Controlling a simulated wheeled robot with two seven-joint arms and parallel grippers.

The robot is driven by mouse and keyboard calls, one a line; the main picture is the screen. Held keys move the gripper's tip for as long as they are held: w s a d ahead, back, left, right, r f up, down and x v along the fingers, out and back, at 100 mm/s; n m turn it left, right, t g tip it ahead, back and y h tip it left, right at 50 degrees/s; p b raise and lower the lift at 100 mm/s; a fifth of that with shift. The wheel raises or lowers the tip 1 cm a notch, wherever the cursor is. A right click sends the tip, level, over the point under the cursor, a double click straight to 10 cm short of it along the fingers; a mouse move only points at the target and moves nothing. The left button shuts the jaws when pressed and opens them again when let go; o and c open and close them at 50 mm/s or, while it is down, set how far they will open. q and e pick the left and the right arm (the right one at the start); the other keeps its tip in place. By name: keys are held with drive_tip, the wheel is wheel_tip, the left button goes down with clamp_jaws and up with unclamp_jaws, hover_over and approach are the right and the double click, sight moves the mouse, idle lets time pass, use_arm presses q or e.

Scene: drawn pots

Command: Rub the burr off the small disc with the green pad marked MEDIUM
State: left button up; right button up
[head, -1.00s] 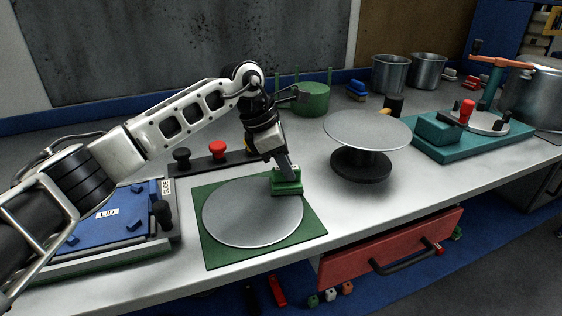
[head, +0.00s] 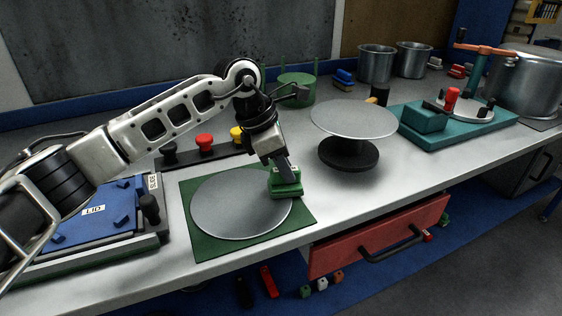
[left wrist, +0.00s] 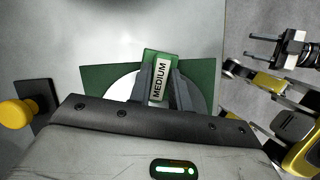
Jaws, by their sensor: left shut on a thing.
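My left gripper (head: 284,172) is shut on the green pad marked MEDIUM (head: 286,188). The pad is at the right edge of a flat grey disc (head: 235,207), which lies on a green square mat (head: 205,247). Whether the pad touches the rim is hard to tell. In the left wrist view the pad's MEDIUM label (left wrist: 159,80) shows between the fingers, with the disc (left wrist: 122,88) partly hidden behind them. No burr can be made out. My right gripper (left wrist: 264,47) shows at the right of the left wrist view, its two fingers apart and empty.
Another grey disc (head: 353,118) stands on a black pedestal right of the mat. A blue lid panel (head: 100,212) is at the left, a button bar (head: 205,152) behind the mat, a teal fixture (head: 460,122) at the right. A red drawer (head: 340,250) stands open below the front edge.

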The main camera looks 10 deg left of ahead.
use_arm(q)
drive_tip(key=shift+s+d, duration=0.3)
drive_tip(key=shift+s, duration=0.6)
drive_tip(key=shift+s+d, duration=0.25)
drive_tip(key=shift+s, duration=0.65)
drive_tip(key=shift+s+a+b, duration=0.15)
drive_tip(key=shift+s+b, duration=0.25)
drive_tip(key=shift+s, duration=0.45)
drive_tip(key=shift+s+a+b, duration=0.1)
drive_tip(key=shift+s+b, duration=0.3)
drive_tip(key=shift+s, duration=0.45)
drive_tip(key=shift+s+a+f+b, duration=0.1)
drive_tip(key=shift+s+a+b, duration=0.3)
drive_tip(key=shift+s, duration=0.4)
drive_tip(key=shift+s+a+b, duration=0.2)
drive_tip(key=shift+s+a, duration=0.25)
drive_tip(key=shift+s, duration=0.3)
drive_tip(key=shift+s+a+b, duration=0.75)
drive_tip(key=shift+s+a, duration=0.35)
drive_tip(key=shift+a, duration=0.3)
drive_tip(key=shift+s+a+b, duration=0.25)
drive_tip(key=shift+a+b, duration=0.1)
drive_tip(key=shift+a, duration=0.5)
drive_tip(key=shift+s+a+b, duration=0.25)
drive_tip(key=shift+a+b, duration=0.05)
drive_tip(key=shift+a, duration=0.55)
drive_tip(key=shift+w+a+b, duration=0.2)
drive_tip(key=shift+a+b, duration=0.35)
drive_tip(key=shift+a, duration=1.2)
